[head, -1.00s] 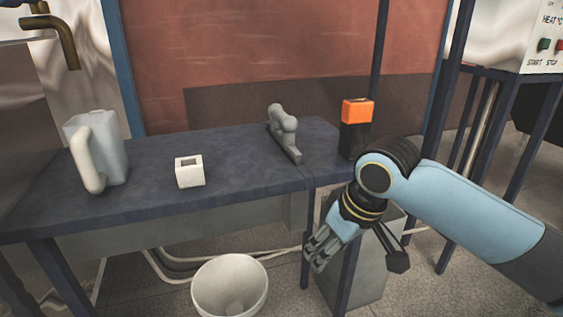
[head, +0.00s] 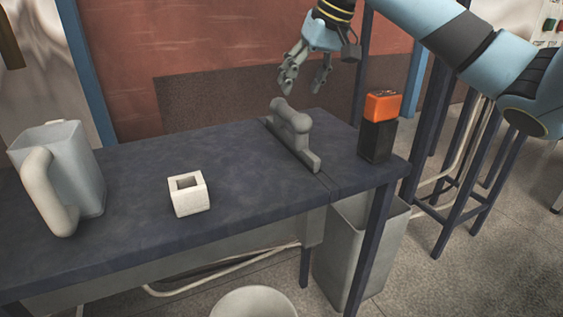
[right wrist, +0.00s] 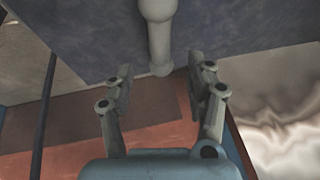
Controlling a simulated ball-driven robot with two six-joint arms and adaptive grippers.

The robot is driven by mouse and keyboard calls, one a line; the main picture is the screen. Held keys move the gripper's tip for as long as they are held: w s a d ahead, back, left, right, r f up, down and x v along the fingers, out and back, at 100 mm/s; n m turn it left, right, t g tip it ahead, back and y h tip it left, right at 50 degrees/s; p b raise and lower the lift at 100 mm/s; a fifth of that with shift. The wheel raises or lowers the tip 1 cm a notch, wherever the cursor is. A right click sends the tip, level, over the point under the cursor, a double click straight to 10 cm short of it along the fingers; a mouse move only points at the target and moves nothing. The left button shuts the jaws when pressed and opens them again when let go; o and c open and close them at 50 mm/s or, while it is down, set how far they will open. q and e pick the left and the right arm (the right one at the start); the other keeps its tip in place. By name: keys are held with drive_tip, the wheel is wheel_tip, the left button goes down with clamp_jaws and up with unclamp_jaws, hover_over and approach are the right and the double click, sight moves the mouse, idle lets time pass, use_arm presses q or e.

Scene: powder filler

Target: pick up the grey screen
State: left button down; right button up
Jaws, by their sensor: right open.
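The grey screen (head: 298,146) is a flat grey piece with a rounded handle bar along its top. It stands upright on the dark blue table (head: 130,205), near the table's right end. My right gripper (head: 304,84) is open and empty, just above and behind the screen, fingers pointing down, apart from it. In the right wrist view the screen's handle (right wrist: 160,38) shows ahead of the open fingers, roughly centred between them. My left gripper is not in view.
An orange-topped black box (head: 378,125) stands close to the right of the screen. A white square block (head: 189,204) and a grey jug (head: 75,165) stand to the left. A white bucket (head: 252,304) and a grey bin (head: 358,250) are on the floor.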

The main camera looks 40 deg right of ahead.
sight(291, 108)
drive_tip(key=x, duration=0.3)
drive_tip(key=shift+f, duration=0.3)
drive_tip(key=b+x, duration=0.1)
drive_tip(key=x, duration=0.3)
drive_tip(key=shift+a+f, duration=0.15)
drive_tip(key=shift+f, duration=0.15)
drive_tip(key=shift+w+f, duration=0.2)
drive_tip(key=shift+f, duration=0.15)
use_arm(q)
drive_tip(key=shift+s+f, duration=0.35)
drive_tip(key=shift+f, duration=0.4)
use_arm(e)
drive_tip(key=shift+r, duration=0.1)
drive_tip(key=shift+c, duration=1.3)
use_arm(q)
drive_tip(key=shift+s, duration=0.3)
use_arm(e)
clamp_jaws()
